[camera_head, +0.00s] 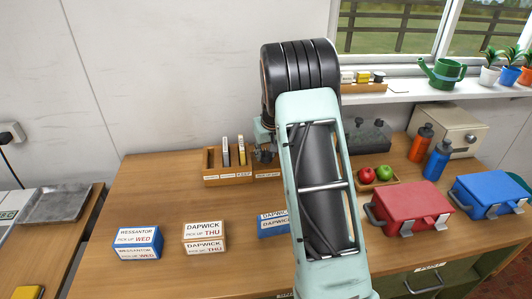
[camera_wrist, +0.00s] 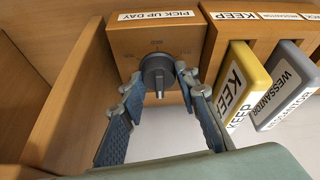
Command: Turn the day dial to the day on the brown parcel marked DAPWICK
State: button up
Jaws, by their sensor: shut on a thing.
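The day dial (camera_wrist: 157,72) is a dark grey knob on a wooden panel under a "PICK UP DAY" label in the wrist view. My gripper (camera_wrist: 160,84) is shut on the knob, one finger on each side. The brown parcel (camera_head: 204,237) lies on the bench in the head view, marked "DAPWICK, PICK UP THU". Next to it, left, is a blue-and-white parcel (camera_head: 137,242) marked with WED. Another blue-and-white DAPWICK parcel (camera_head: 272,225) is partly behind my arm, its day hidden.
Yellow KEEP (camera_wrist: 246,80) and grey WESSANTOR (camera_wrist: 288,82) pieces stand in wooden slots beside the dial. A wooden wall (camera_wrist: 65,95) is close on the left. A red box (camera_head: 412,202) and blue box (camera_head: 490,192) sit at the bench's right.

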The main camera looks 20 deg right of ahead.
jog(key=shift+a+m, duration=0.1)
jog(key=shift+m, duration=0.2)
jog(key=shift+m+h, duration=0.6)
jog(key=shift+m, duration=0.4)
jog(key=m+g+h, duration=0.1)
jog(key=m, duration=0.2)
jog(key=shift+w+a+m, duration=0.1)
jog(key=shift+m, duration=0.2)
jog(key=m+g+h, duration=0.1)
jog(key=m, duration=0.2)
jog(key=shift+w+m+p, duration=0.1)
jog(key=shift+m+p, duration=0.2)
jog(key=m+g, duration=0.1)
jog(key=m, duration=0.2)
jog(key=shift+m+h, duration=0.3)
jog(key=shift+h, duration=0.1)
jog(key=m+g+p, duration=0.1)
jog(key=m+g, duration=0.1)
jog(key=m, duration=0.2)
jog(key=shift+w+m+p, duration=0.15)
jog(key=shift+m+p, duration=0.15)
jog(key=shift+p, duration=0.1)
jog(key=shift+m+g+p, duration=0.7)
jog(key=shift+m+p, duration=0.5)
jog(key=shift+m, duration=0.5)
jog(key=shift+m+p, duration=0.3)
jog(key=shift+m, duration=0.1)
